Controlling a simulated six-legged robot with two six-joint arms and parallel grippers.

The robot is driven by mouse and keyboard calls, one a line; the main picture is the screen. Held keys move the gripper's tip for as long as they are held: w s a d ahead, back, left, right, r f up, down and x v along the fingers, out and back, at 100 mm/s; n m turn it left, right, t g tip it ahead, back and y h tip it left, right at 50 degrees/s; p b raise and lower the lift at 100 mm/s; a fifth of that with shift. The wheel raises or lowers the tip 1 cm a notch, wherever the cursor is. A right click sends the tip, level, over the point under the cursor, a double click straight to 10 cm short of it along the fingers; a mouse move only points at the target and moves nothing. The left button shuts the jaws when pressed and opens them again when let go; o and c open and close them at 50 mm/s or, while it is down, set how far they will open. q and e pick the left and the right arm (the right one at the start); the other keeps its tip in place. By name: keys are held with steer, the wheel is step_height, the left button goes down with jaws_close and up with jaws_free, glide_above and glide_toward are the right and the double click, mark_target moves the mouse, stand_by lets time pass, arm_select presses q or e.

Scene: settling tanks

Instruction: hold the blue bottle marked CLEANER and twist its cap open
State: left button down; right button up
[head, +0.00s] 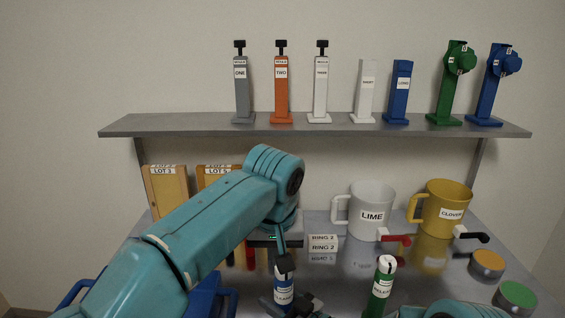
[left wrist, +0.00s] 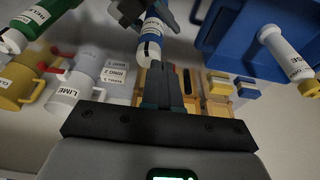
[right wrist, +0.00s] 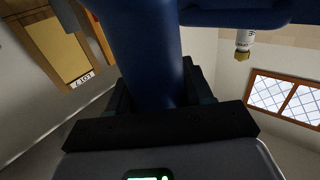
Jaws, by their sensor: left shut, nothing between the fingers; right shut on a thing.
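The blue bottle (head: 283,296) with a white label stands upright at the bottom middle of the head view; its lettering is too small to read. My right gripper (head: 298,307) is shut around its lower body. The bottle fills the middle of the right wrist view (right wrist: 146,50), between the fingers. My left gripper (head: 281,248) points down just above the bottle's top, shut and empty. In the left wrist view its closed fingers (left wrist: 164,82) lie beside the bottle's pale top end (left wrist: 148,50). I cannot tell whether they touch it, and the cap is partly hidden.
A green bottle (head: 381,287) stands to the right. The LIME mug (head: 372,212) and yellow mug (head: 443,208) stand behind it. A blue bin (head: 207,302) is at left; a white bottle (left wrist: 286,52) shows by it. A grey shelf (head: 320,126) with several stands spans the back.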

mark_target(288, 275)
arm_select(q)
steer(key=x, duration=0.2)
steer(key=s+x, duration=0.1)
steer(key=x, duration=0.1)
steer(key=shift+f, duration=0.35)
steer(key=shift+a, duration=0.1)
steer(key=shift+w+d, duration=0.3)
steer(key=shift+w, duration=0.25)
stand_by(0.7)
steer(key=shift+s+d, duration=0.1)
steer(key=shift+d, duration=0.25)
steer(key=shift+d, duration=0.5)
steer(key=shift+d, duration=0.15)
stand_by(0.3)
